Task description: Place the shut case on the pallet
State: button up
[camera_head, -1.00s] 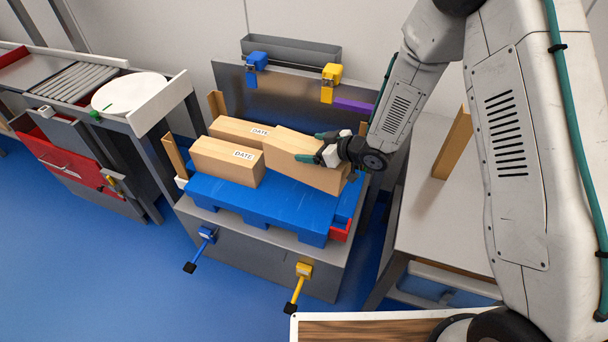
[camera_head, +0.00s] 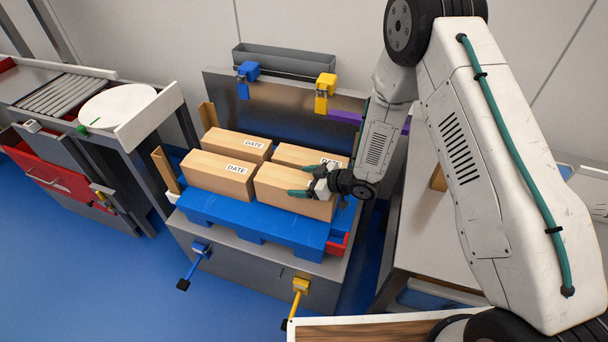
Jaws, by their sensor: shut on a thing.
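The case in my gripper (camera_head: 305,181) is a tan box (camera_head: 285,196) at the front right of the blue pallet (camera_head: 240,215). My gripper reaches it from the right, its green-tipped fingers shut on its right part. The case looks level, in line with its neighbours; I cannot tell whether its underside touches the pallet. Three similar cases stand on the pallet: one front left (camera_head: 210,180), one back left (camera_head: 228,140) and one back right (camera_head: 290,153). Labels reading DATE show on them; the back right one is partly hidden by my gripper.
A grey stand with a back panel (camera_head: 270,110) carries the pallet. Blue (camera_head: 247,72) and yellow (camera_head: 326,85) clamps sit on the panel. A red part (camera_head: 337,243) shows at the pallet's right. Wooden posts (camera_head: 165,170) flank the left. A table (camera_head: 430,240) is close on the right.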

jog(key=shift+f, duration=1.05)
jog(key=o, duration=1.9)
jog(key=shift+f, duration=0.1)
jog(key=v, duration=1.2)
